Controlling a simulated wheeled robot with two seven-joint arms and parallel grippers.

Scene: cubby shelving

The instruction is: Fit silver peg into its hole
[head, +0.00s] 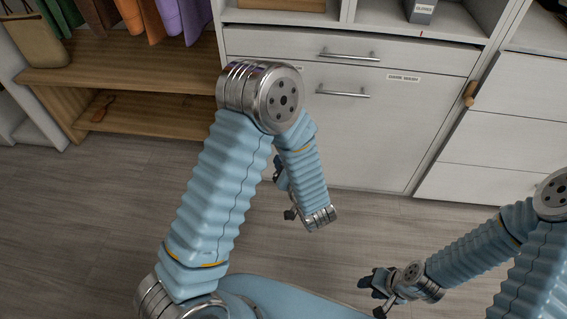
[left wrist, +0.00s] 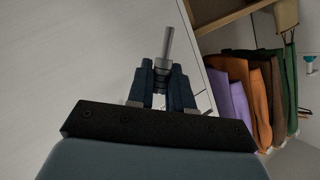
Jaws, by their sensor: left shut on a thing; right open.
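The silver peg (left wrist: 167,45) shows in the left wrist view. It sticks out from between the dark fingers of my left gripper (left wrist: 162,76), which is shut on it. The peg's free end points away from the gripper, up in that picture. In the head view my left gripper (head: 281,176) is mostly hidden behind its own forearm, in front of the white cabinet, and the peg cannot be made out. My right gripper (head: 374,283) is open and empty, low over the floor. I cannot make out the peg's hole in either view.
A white cabinet (head: 400,140) with metal handles stands in front. A wooden knob-like piece (head: 469,94) is at its right edge. At left is a wooden shelf (head: 140,75) below hanging coloured garments, also in the left wrist view (left wrist: 262,85). The wooden floor (head: 80,230) is clear.

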